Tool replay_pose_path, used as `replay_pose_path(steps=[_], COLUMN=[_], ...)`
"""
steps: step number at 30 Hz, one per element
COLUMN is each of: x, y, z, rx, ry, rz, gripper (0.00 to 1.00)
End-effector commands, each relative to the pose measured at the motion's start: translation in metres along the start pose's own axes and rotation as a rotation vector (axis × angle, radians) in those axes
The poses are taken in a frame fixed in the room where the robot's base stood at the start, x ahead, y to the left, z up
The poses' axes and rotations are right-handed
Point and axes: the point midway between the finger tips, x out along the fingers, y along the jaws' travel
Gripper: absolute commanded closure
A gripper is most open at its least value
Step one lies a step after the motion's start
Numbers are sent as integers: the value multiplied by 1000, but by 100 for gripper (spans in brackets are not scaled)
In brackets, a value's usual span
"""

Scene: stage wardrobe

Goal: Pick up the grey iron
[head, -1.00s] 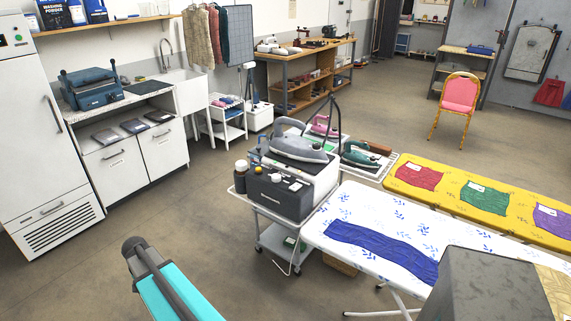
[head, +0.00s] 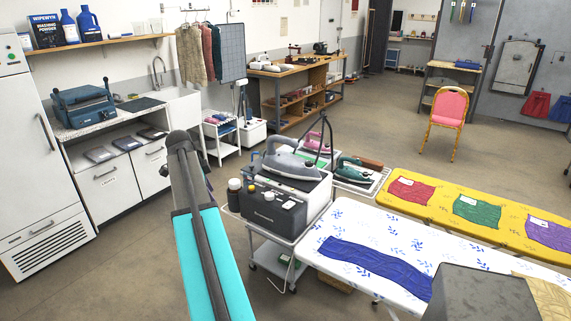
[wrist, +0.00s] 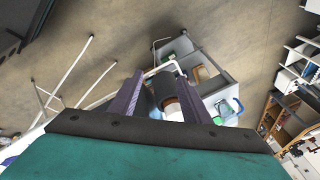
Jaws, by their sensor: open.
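The grey iron (head: 290,160) rests on top of a dark-fronted steam station (head: 275,212), on a small white trolley, in the head view. Its handle faces up. In the wrist view I cannot make out the iron. My gripper (wrist: 161,88) is open there, its two purple-grey fingers spread, with nothing visibly held. A dark cylindrical thing (wrist: 164,91) and a white and orange thing show between the fingers, apparently below them. In the head view my teal and grey arm stands left of the trolley, and my fingers cannot be made out.
Small bottles (head: 234,190) stand at the trolley's left side. A pink iron (head: 317,140) and a green iron (head: 352,168) sit behind and right of the grey one. A white ironing board (head: 345,222) with blue cloth adjoins the trolley's right. Floor left of it is clear.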

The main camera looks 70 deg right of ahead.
Motion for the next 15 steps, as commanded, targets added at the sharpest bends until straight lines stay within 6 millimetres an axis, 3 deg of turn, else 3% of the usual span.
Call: replay_pose_path(steps=[1,6,15], x=[-14,-58,-144], y=[-11,-32,-49], z=[-22,-90,-209], rx=[62,273,642], ry=[10,44,98], rz=[-14,-55,-138], gripper=[57,57,57])
